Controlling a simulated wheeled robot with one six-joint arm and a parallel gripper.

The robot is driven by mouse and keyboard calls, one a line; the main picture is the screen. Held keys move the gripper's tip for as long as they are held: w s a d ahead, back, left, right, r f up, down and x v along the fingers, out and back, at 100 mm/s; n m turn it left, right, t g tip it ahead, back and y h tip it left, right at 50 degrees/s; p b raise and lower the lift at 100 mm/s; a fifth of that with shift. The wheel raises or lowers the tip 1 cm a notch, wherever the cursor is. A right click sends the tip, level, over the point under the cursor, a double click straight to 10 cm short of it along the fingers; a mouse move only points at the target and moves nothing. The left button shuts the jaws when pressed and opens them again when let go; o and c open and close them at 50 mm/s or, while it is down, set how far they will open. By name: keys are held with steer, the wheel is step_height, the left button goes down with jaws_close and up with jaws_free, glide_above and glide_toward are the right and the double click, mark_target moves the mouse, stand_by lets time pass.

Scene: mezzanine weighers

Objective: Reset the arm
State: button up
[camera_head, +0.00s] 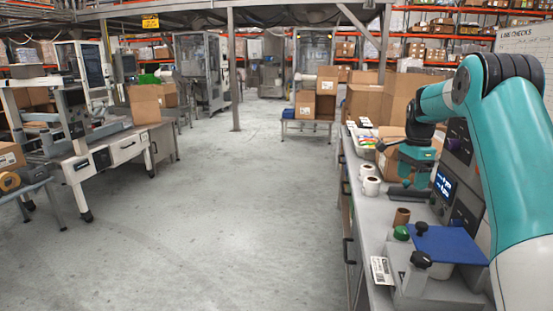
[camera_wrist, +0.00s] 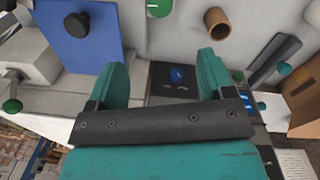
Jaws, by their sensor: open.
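My teal arm reaches in from the right of the head view and bends down over the right-hand bench (camera_head: 378,240). My gripper (camera_wrist: 163,72) points down in the wrist view. Its two teal fingers are wide apart with nothing between them. In the head view my gripper (camera_head: 408,172) hangs above the bench, near the white label rolls (camera_head: 370,186); its fingertips are hard to make out there.
A weigher with a blue plate (camera_head: 448,243) stands on the near bench. A brown tube (camera_head: 401,216), a green knob (camera_head: 401,233) and a barcode card (camera_head: 381,271) are close by. Cardboard boxes (camera_head: 365,102) are behind my arm. The floor (camera_head: 220,210) is clear.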

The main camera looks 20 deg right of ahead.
steer(key=s+a+r+n, duration=0.2)
steer(key=a+n, duration=0.3)
steer(key=a, duration=0.5)
steer(key=s+a+r+n+t+y, duration=0.15)
steer(key=a+n, duration=0.35)
steer(key=a, duration=0.5)
steer(key=s+a+r+n, duration=0.3)
steer(key=a+n, duration=0.2)
steer(key=a, duration=0.5)
steer(key=s+a+n+y, duration=0.1)
steer(key=s+a+n, duration=0.5)
steer(key=s, duration=0.5)
steer(key=s+a+f+n+y, duration=0.1)
steer(key=s+a+n, duration=0.6)
steer(key=s+a, duration=0.3)
steer(key=shift+s+g, duration=0.4)
steer(key=shift+g, duration=0.05)
steer(key=shift+f+y, duration=0.1)
steer(key=shift+y, duration=0.15)
